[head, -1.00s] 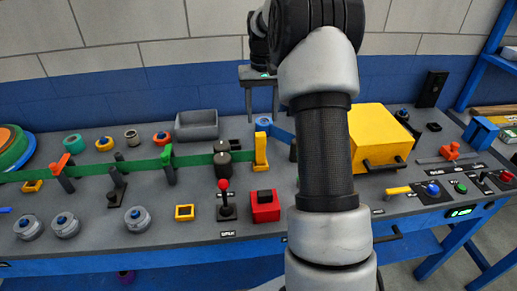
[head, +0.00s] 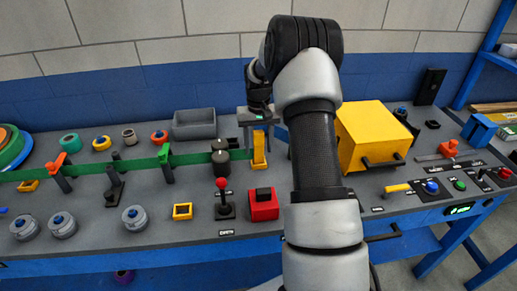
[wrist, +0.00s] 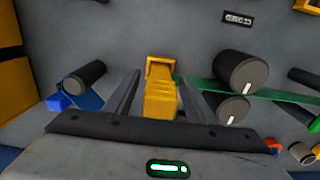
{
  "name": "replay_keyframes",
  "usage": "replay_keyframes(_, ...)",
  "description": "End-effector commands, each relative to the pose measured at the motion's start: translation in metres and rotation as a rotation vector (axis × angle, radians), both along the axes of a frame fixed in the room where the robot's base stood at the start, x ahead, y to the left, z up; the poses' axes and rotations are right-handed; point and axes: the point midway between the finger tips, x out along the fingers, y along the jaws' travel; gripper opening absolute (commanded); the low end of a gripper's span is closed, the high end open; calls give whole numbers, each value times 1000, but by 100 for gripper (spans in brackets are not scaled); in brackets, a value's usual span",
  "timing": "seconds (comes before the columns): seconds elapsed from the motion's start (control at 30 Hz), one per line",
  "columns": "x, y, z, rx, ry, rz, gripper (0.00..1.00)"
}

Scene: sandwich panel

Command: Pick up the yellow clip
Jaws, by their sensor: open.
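The yellow clip (head: 259,158) stands upright on the grey bench, at the right end of the green strap. In the wrist view the yellow clip (wrist: 160,97) lies between my two fingers, with bare bench showing beside it. My gripper (wrist: 160,80) is open, one finger on each side of the clip, and no contact is clear. In the head view my gripper (head: 259,140) is over the clip's upper part, which it partly hides.
Two dark cylinders (head: 220,162) stand close left of the clip by the green strap (head: 135,165). A red block (head: 263,207) and a red-knobbed joystick (head: 223,205) are in front. A yellow box (head: 370,135) is to the right and a grey bin (head: 194,124) behind left.

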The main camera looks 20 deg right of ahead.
Motion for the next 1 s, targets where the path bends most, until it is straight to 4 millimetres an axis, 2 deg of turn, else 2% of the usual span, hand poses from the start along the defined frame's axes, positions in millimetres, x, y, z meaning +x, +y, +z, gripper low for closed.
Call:
replay_keyframes(0.07, 0, 0, -8, 0, 0, 0, 50)
replay_keyframes(0.27, 0, 0, -8, 0, -1, 0, 50)
replay_keyframes(0.57, 0, 0, -8, 0, -1, 0, 3)
replay_keyframes(0.83, 0, 0, -4, -2, -3, 0, 3)
replay_keyframes(1.0, 1, 0, 22, -2, -5, 1, 3)
